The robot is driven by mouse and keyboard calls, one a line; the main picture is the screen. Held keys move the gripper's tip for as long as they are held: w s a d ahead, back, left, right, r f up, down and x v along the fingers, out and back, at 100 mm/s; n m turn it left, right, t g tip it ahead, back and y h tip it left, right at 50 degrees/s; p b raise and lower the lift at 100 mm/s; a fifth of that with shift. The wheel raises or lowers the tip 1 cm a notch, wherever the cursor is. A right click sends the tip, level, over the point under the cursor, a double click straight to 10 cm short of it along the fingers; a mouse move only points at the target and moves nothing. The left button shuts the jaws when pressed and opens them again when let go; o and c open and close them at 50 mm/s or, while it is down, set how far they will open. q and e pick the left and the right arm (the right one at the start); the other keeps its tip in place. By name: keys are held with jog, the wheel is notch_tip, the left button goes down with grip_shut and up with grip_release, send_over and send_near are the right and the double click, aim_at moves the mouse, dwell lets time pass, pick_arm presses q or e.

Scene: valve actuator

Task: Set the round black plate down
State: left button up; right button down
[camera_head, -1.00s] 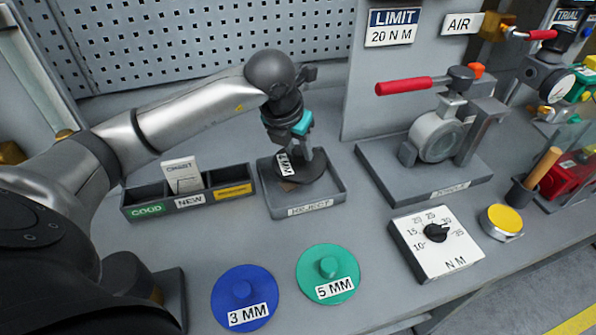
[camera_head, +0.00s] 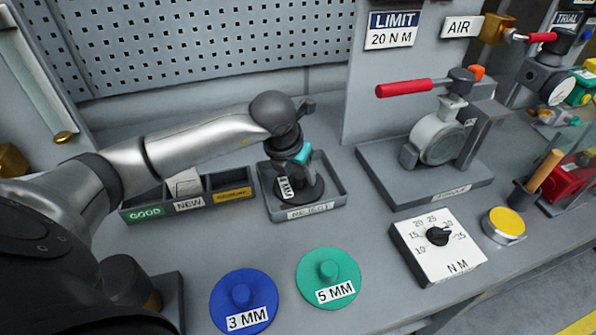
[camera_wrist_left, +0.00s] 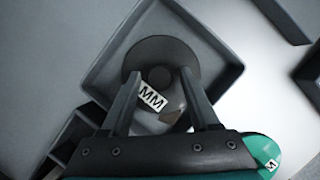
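The round black plate (camera_head: 313,191) lies in the grey REJECT tray (camera_head: 337,200), with a white label that partly reads MM. My left gripper (camera_head: 297,178) is right above it, pointing down. In the left wrist view, the plate (camera_wrist_left: 190,52) lies inside the tray walls. The fingers of my left gripper (camera_wrist_left: 160,76) stand apart on either side of its central knob, with visible gaps. The gripper hides part of the plate in the head view. My right gripper is not in view.
A three-part bin (camera_head: 160,213) marked GOOD and NEW adjoins the tray's left side. A blue 3 MM plate (camera_head: 226,318) and a green 5 MM plate (camera_head: 345,268) lie in front. A valve fixture (camera_head: 400,190) and a torque dial box (camera_head: 465,245) stand to the right.

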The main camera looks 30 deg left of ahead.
pick_arm(q)
jog(key=shift+o, duration=0.2)
jog(key=shift+s+r, duration=0.15)
jog(key=shift+r, duration=0.4)
jog(key=p+v, duration=0.1)
jog(key=v, duration=1)
jog(key=shift+p, duration=0.3)
jog(key=shift+s+f, duration=0.1)
